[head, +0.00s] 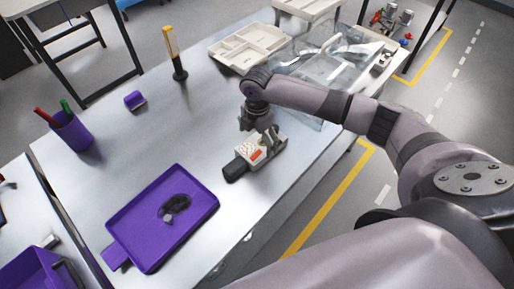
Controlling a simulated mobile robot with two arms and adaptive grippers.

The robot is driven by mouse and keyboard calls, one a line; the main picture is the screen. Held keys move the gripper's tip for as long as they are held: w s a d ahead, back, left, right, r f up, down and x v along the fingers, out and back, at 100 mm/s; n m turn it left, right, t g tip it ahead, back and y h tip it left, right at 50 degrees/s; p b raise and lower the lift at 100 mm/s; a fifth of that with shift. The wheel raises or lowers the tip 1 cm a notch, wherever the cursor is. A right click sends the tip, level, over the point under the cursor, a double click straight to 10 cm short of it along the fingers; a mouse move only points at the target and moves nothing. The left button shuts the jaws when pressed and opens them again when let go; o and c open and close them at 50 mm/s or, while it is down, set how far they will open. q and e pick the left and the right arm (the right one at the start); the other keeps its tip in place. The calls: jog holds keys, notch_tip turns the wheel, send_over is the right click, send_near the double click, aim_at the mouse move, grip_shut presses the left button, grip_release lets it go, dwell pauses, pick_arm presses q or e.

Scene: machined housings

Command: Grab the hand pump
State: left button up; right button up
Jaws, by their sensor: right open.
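A pale block-shaped device with a red-orange mark (256,154) and a black end (235,169) lies on the grey table; it may be the hand pump, but I cannot tell for sure. My right gripper (265,138) points down right at its pale body, partly hiding it. The jaws are open; whether the fingers touch the device is not clear. My left gripper is not in view.
A purple tray (127,224) with a small dark object (174,207) lies at the front left of the device. A purple pen cup (72,133), a yellow-and-black upright tool (171,42), a pale divided tray (222,52) and a clear bin (310,62) stand around. The table middle is clear.

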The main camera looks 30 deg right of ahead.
aim_at(258, 145)
jog(key=f+p, duration=0.1)
jog(key=f, duration=0.3)
jog(key=shift+d, duration=0.2)
jog(key=shift+c, duration=0.4)
jog(key=shift+r, duration=0.1)
jog(key=c, duration=1.5)
jog(key=shift+r, duration=0.1)
jog(key=shift+c, duration=0.2)
